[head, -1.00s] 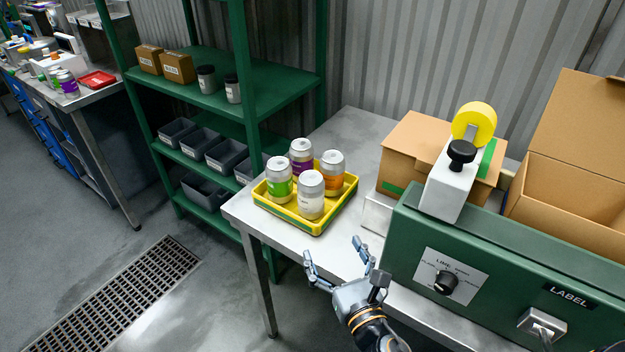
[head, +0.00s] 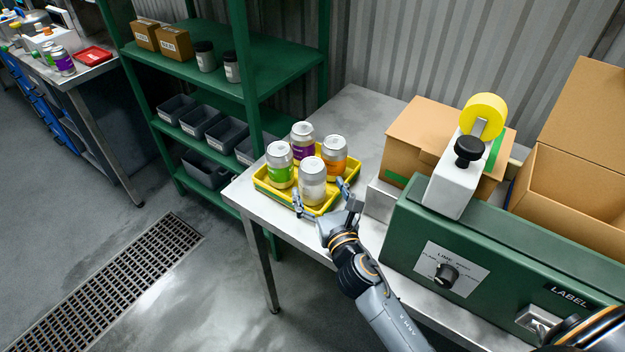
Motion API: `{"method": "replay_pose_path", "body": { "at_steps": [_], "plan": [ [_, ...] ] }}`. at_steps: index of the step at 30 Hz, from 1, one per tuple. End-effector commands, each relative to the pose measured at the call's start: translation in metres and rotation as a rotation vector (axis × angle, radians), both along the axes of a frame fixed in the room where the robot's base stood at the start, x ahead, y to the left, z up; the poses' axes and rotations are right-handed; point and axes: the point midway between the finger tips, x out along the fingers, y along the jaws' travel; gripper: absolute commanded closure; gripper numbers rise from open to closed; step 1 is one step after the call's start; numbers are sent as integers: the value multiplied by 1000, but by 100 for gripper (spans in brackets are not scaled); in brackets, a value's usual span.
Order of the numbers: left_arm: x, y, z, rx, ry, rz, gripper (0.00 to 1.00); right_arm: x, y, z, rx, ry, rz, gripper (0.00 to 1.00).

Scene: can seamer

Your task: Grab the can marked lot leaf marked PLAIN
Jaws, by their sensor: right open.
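A yellow tray (head: 263,186) on the metal table holds a can with a green label (head: 280,173), one with a purple label (head: 302,139), one with an orange label (head: 333,157) and one with a pale, whitish label (head: 312,178). The pale can stands at the tray's front; its print is too small to read. My right gripper (head: 320,196) is open at the tray's front edge, its fingers on either side of the pale can's lower part. I cannot tell whether they touch it. My left gripper is not in view.
A green machine (head: 500,265) with a knob and a yellow roll (head: 484,117) stands right of the tray. Cardboard boxes (head: 407,135) sit behind it. A green shelf (head: 270,78) stands behind left. The table's back left is clear.

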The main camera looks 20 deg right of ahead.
Motion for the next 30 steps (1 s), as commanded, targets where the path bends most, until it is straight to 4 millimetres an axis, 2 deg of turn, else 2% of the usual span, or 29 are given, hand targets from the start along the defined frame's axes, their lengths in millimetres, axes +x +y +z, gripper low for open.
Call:
{"method": "replay_pose_path", "body": {
  "at_steps": [3,7,16,27,30],
  "plan": [
    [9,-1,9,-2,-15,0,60,20,3,5,3,-3,0,12],
    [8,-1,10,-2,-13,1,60,36,3,3,1,-3,0,12],
    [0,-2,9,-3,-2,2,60,41,3,2,1,-1,1,12],
    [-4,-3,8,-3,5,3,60,41,3,2,0,-1,1,87],
    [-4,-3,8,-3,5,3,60,41,3,3,0,-4,1,88]
  ]
}}
